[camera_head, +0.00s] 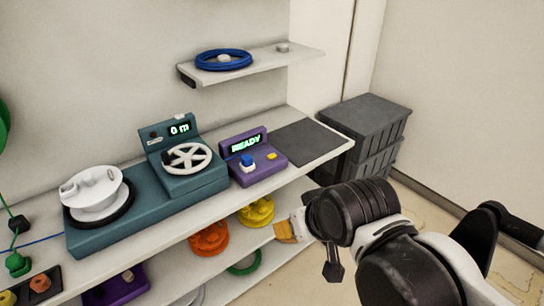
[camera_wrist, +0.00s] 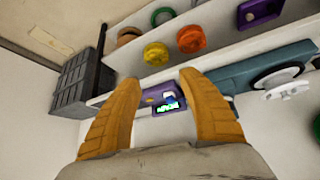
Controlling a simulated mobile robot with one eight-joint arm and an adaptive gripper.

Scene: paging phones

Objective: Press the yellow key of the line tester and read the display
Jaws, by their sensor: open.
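The line tester (camera_head: 260,170) is a purple box on the white bench, right of the teal machine. Its green display (camera_head: 246,144) reads READY. Its small yellow key (camera_head: 272,156) sits on the sloped top, right of a blue plug-like part (camera_head: 247,162). In the wrist view the tester (camera_wrist: 165,99) appears upside down between my fingers, farther off, and its yellow key (camera_wrist: 150,100) is tiny. My gripper (camera_head: 288,230) is in front of the bench, below and right of the tester, apart from it. In the wrist view its two orange fingers (camera_wrist: 157,78) are spread with nothing between them.
The teal winding machine (camera_head: 190,170) with a white handwheel and a 0 m display stands left of the tester. A dark mat (camera_head: 305,140) lies right of it. A shelf (camera_head: 255,64) with a blue coil hangs above. Dark crates (camera_head: 365,125) stand at the right.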

